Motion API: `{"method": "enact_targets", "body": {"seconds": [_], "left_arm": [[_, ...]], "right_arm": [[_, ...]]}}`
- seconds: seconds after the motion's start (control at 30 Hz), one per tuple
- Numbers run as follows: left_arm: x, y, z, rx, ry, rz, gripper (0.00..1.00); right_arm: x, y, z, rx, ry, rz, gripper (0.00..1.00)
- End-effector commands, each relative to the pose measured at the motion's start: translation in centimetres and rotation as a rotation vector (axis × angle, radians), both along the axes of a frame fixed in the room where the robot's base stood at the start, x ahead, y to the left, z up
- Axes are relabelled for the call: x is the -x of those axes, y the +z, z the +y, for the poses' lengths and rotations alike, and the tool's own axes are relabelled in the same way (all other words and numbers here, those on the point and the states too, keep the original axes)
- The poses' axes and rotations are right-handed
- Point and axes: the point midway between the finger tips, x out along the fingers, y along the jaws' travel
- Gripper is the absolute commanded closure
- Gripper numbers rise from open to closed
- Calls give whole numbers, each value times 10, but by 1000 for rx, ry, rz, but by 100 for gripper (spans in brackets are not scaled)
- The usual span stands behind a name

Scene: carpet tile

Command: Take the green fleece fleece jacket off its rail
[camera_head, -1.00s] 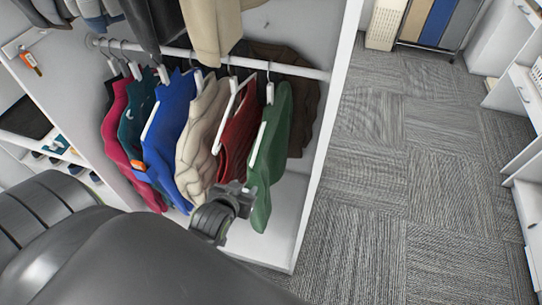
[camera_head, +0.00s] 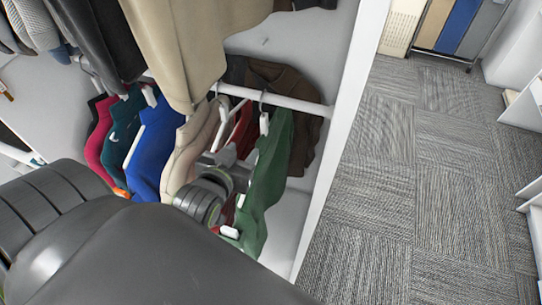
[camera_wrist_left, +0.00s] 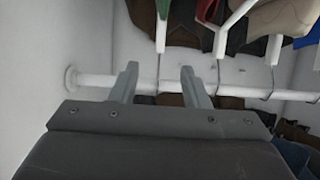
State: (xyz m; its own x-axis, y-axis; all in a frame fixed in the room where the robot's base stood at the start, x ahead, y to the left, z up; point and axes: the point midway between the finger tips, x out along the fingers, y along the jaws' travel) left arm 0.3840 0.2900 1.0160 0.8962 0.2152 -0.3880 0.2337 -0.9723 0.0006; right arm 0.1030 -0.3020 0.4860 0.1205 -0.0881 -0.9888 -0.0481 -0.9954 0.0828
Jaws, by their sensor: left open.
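The green fleece jacket (camera_head: 268,180) hangs on a white hanger near the right end of the rail (camera_head: 296,104) in the head view. My left gripper (camera_head: 228,157) is beside its left side, in front of the red garment, below the rail. In the left wrist view the open, empty left gripper (camera_wrist_left: 160,75) points at the rail (camera_wrist_left: 97,81), with a thin hanger hook (camera_wrist_left: 162,62) showing between its two fingers. Whether the fingers touch the hook cannot be told. A green patch (camera_wrist_left: 201,10) shows at the top there. My right gripper is not in view.
Red (camera_head: 240,133), cream (camera_head: 190,150), blue (camera_head: 152,150) and other garments hang close together on the left. A brown garment (camera_head: 300,130) hangs behind the green one. Beige trousers (camera_head: 180,45) hang above. A white side panel (camera_head: 338,130) bounds the right; carpet beyond is clear.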

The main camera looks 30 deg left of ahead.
Motion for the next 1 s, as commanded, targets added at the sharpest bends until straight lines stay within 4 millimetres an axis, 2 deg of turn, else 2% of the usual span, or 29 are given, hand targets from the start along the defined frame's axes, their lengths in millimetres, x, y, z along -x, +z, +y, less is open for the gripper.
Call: {"method": "enact_targets", "body": {"seconds": [0.13,0.4,0.53,0.7,1.0], "left_arm": [[-19,-8,4,-5,-3,-1,58],[-63,-25,15,-4,-2,0,58],[-83,-33,20,-4,-2,0,58],[-101,-42,25,-2,-1,-1,58],[-116,-47,29,-2,-1,-1,58]], "right_arm": [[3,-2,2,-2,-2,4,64],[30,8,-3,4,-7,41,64],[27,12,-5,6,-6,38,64],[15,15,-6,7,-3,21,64],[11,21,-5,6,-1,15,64]]}}
